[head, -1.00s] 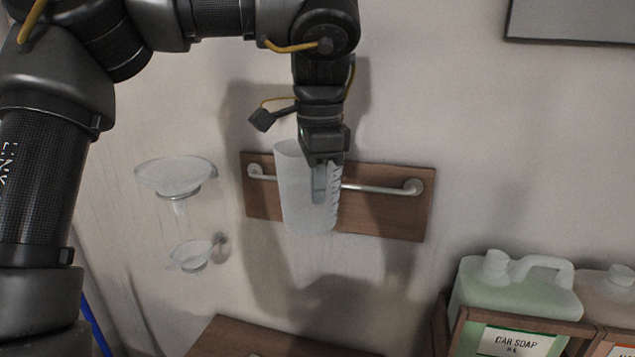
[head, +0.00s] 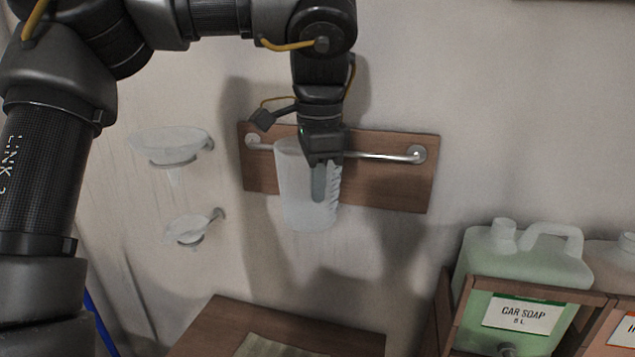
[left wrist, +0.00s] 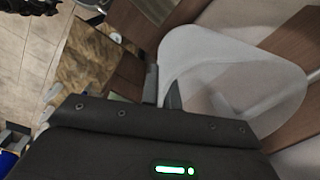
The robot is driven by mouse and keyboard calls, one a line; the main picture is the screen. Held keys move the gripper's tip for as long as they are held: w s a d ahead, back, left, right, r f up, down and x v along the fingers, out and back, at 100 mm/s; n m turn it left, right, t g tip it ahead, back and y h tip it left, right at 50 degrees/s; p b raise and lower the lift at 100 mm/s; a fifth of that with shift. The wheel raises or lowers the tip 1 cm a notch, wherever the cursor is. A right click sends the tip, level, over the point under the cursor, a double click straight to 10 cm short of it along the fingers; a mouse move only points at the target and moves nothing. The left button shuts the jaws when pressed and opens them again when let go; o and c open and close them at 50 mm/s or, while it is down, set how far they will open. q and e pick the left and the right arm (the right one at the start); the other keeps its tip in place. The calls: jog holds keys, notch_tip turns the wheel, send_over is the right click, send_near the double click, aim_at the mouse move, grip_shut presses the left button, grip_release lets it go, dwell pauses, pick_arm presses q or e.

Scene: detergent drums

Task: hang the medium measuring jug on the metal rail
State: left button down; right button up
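The medium measuring jug (head: 297,190) is a translucent white jug, upright in front of the metal rail (head: 375,155). Its rim is slightly above the rail's level. My left gripper (head: 320,182) comes down from above and is shut on the jug near its rim. The left wrist view shows the two fingertips (left wrist: 162,92) close together at the jug's edge, with the jug's open mouth (left wrist: 235,60) beside them. The jug and gripper hide the middle of the rail, so I cannot tell whether the jug is hooked on it. My right gripper is out of view.
The rail is on a brown wall board (head: 405,185). Two clear funnels (head: 172,146) (head: 188,231) hang on the wall to the left. A green car soap canister (head: 525,258) stands in a wooden rack at the right. A wooden surface (head: 225,330) is below.

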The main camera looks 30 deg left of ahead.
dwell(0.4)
pick_arm(q)
jog(key=c, duration=1.6)
grip_release()
jog(key=r+p, duration=0.1)
jog(key=r, duration=0.6)
jog(key=r+p, duration=0.1)
jog(key=r, duration=0.2)
jog(key=shift+s+d+r+p, duration=0.25)
jog(key=shift+s+r+p, duration=0.05)
jog(key=shift+r+p, duration=0.1)
jog(key=shift+s+f, duration=0.1)
